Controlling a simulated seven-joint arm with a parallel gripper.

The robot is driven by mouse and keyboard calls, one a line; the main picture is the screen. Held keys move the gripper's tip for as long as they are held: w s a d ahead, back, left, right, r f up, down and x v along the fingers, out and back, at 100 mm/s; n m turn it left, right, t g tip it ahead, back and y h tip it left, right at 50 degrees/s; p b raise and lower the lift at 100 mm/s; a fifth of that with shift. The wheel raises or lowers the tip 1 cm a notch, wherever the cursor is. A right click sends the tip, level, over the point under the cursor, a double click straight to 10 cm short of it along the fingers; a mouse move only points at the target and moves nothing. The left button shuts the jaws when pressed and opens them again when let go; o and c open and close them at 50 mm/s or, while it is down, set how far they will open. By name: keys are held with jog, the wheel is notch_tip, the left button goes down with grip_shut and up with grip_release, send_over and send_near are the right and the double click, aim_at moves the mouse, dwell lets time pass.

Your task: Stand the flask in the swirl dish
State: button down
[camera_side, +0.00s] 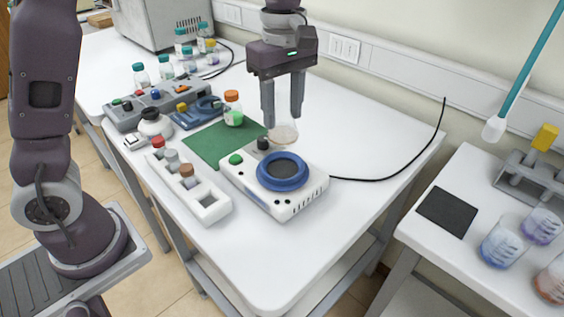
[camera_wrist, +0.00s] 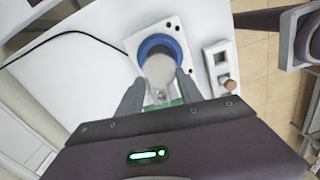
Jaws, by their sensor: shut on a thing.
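The flask (camera_side: 284,133) is a clear glass vessel with a little pale brownish liquid at its bottom. My gripper (camera_side: 283,115) points down and is shut on the upper part of the flask, holding it upright above the far edge of the swirler. The swirl dish (camera_side: 283,171) is a blue ring with a dark middle on a white swirler with a green knob. In the wrist view the flask (camera_wrist: 159,71) sits between the two fingers and overlaps the near part of the blue dish ring (camera_wrist: 150,43). The flask's neck is largely hidden by the fingers.
A green mat (camera_side: 218,143) lies left of the swirler, with an orange-capped bottle (camera_side: 233,108) at its far edge. A white rack (camera_side: 209,204) with several vials stands at front left. A black cable (camera_side: 392,172) runs right. The table right of the swirler is clear.

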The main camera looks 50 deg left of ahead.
notch_tip(320, 180, down, 8)
jog(key=shift+f, duration=0.25)
jog(key=shift+f, duration=0.1)
jog(key=c, duration=0.8)
grip_release()
jog(key=shift+o, duration=0.2)
